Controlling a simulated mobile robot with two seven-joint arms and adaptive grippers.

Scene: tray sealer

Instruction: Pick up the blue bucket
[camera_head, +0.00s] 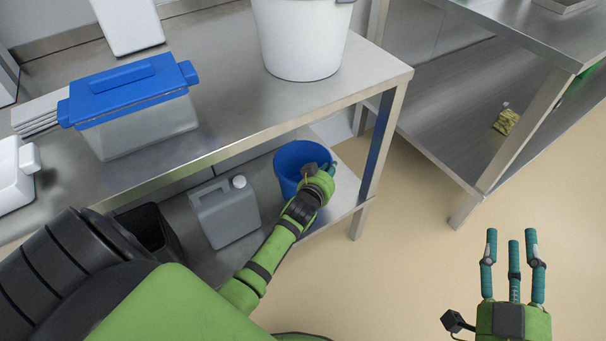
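The blue bucket (287,163) stands upright on the lower shelf of the steel table, near its right end. My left gripper (325,170) is at the bucket's right front side and overlaps its rim in the camera_head view. Its fingers are small and partly hidden by the hand, so I cannot tell whether they are closed on the rim. The bucket's lower right part is hidden behind the hand. My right gripper (514,250) is over the floor at the lower right, fingers spread, open and empty.
A grey jerrycan (226,214) and a black bin (150,232) stand left of the bucket on the shelf. A table leg (381,140) rises just right of it. The tabletop above holds a white bucket (300,38) and a blue-lidded container (140,125). Floor to the right is clear.

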